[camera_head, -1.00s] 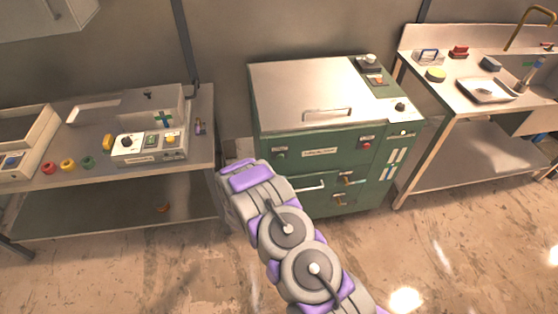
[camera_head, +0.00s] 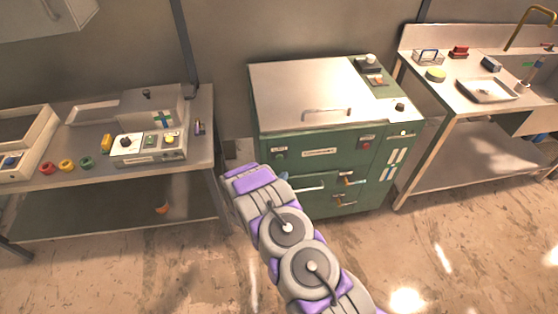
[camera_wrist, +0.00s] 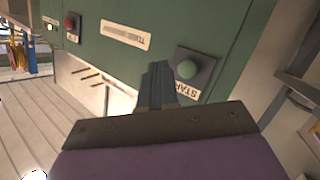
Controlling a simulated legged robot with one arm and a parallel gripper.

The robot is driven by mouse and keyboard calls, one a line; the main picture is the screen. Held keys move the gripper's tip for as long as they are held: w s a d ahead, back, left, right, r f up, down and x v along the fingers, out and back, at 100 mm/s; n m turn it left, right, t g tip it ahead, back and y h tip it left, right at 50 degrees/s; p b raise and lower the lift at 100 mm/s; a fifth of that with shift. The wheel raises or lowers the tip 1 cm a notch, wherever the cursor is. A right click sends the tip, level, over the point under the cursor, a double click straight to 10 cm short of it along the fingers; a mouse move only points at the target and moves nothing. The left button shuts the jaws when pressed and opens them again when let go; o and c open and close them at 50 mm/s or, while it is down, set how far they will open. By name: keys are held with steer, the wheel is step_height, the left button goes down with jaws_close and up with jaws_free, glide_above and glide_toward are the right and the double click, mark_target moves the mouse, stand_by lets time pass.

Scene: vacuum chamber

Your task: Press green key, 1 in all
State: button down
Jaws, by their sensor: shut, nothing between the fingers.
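A round green key (camera_wrist: 186,69) on a dark square plate shows in the wrist view, with a white label reading START beside it. It sits on the green front of the cabinet (camera_wrist: 225,25). My gripper (camera_wrist: 157,76) is shut and empty. In the wrist view its fingertips appear just left of the green key, apart from it in the picture; the depth gap is hard to judge. In the head view my arm's end is in front of the cabinet (camera_head: 330,170), low on its left side, and the fingers are hidden.
A red button (camera_wrist: 71,22) and a white nameplate (camera_wrist: 125,35) are on the same cabinet front. Drawer handles (camera_head: 345,180) stick out below. A bench with a control box (camera_head: 150,148) stands left, a sink table (camera_head: 450,95) right. The floor between is clear.

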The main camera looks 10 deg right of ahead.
mark_target(280, 158)
steer(key=w, duration=0.5)
steer(key=shift+w, duration=0.25)
steer(key=shift+d, duration=0.1)
stand_by(1.8)
steer(key=shift+w, duration=0.35)
steer(key=shift+w+r, duration=0.1)
steer(key=shift+w, duration=0.35)
stand_by(0.7)
steer(key=shift+s, duration=0.85)
